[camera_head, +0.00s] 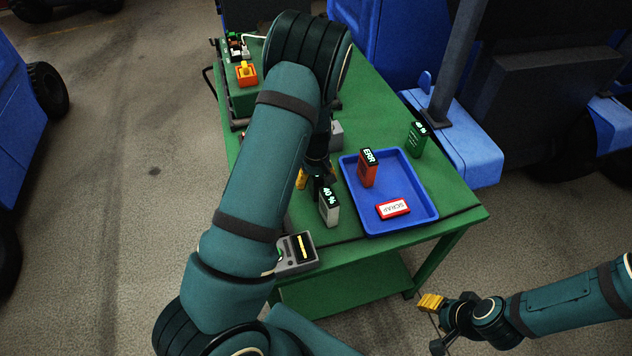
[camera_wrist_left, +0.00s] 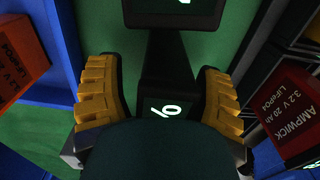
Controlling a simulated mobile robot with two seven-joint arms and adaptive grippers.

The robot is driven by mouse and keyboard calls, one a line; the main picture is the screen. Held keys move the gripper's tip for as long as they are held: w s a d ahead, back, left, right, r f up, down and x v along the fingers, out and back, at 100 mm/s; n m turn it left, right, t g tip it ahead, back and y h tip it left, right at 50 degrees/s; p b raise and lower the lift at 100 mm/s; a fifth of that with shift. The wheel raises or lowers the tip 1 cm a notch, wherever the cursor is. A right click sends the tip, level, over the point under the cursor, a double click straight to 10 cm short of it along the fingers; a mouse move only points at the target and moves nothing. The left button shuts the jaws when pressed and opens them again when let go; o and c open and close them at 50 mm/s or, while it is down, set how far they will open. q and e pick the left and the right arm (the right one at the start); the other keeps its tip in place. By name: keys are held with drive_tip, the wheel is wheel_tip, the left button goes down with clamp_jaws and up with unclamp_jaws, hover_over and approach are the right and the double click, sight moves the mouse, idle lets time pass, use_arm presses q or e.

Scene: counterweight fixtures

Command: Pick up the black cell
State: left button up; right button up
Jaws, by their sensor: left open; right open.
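The black cell (camera_wrist_left: 165,108) shows a lit percent sign on its dark top in the left wrist view, between the two yellow fingers. My left gripper (camera_wrist_left: 156,90) is open around it, with a visible gap to each finger. In the head view my left gripper (camera_head: 317,177) is pointed down over the green table, just behind a grey cell marked 40 % (camera_head: 329,206); I cannot make out the black cell clearly there, as the gripper and arm cover that spot. My right gripper (camera_head: 438,312) is open and empty, out beyond the table's front edge.
A blue tray (camera_head: 427,213) holds an orange ERR cell (camera_head: 367,168) and a SCRAP label (camera_head: 393,209). A green cell (camera_head: 416,139) stands behind it. A grey meter (camera_head: 297,253) sits at the front edge. A dark red cell (camera_wrist_left: 290,115) is close on the right in the wrist view.

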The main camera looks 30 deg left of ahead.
use_arm(q)
clamp_jaws()
drive_tip(key=shift+r, duration=0.1)
